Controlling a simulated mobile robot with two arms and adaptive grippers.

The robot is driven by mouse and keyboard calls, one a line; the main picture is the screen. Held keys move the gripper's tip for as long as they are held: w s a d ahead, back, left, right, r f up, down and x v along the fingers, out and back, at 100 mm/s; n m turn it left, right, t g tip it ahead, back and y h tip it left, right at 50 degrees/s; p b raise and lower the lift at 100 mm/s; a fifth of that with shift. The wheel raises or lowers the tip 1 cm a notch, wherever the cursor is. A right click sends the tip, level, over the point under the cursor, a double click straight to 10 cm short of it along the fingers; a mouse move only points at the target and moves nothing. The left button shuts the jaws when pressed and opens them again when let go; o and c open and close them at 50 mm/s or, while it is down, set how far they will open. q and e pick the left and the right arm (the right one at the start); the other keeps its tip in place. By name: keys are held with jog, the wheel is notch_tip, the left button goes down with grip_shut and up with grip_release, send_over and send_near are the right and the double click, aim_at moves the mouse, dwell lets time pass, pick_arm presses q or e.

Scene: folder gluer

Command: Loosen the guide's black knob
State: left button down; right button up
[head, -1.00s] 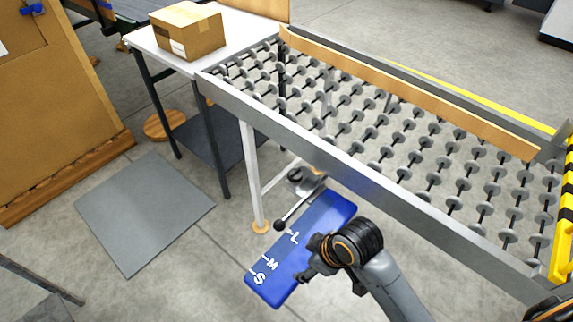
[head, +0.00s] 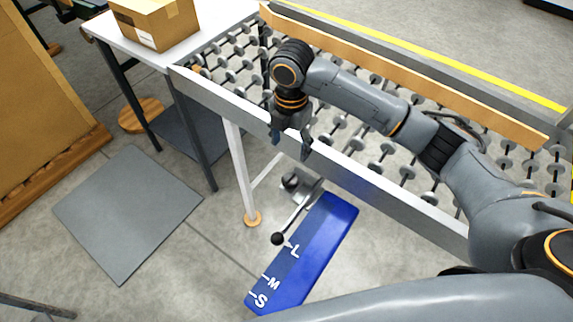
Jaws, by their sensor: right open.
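A lever with a black ball knob (head: 278,239) stands at the left edge of the blue plate (head: 318,240), which is marked L, M and S. The ball end is near the L mark. A second dark knob (head: 290,181) sits at the lever's upper end, on a small grey bracket. I cannot tell which of the two belongs to the guide. My right gripper (head: 291,143) is open and empty, pointing down by the conveyor's near side rail, above the lever in the picture and apart from both knobs. My left gripper is out of view.
A roller conveyor (head: 225,90) with a wooden side strip (head: 470,100) runs behind, partly hidden by my right arm. A cardboard box (head: 158,22) is on a white table (head: 215,25). A white leg (head: 239,170) stands left of the lever. Grey mat (head: 128,212) lies on open floor.

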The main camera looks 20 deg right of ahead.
aim_at(290, 177)
notch_tip(290, 177, down, 12)
jog(key=shift+d+r+p, duration=0.1)
jog(key=shift+p, duration=0.6)
jog(key=shift+f, duration=0.8)
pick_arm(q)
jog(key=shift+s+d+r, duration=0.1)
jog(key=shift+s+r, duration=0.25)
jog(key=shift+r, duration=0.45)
pick_arm(e)
jog(key=shift+c, duration=0.2)
jog(key=c, duration=1.1)
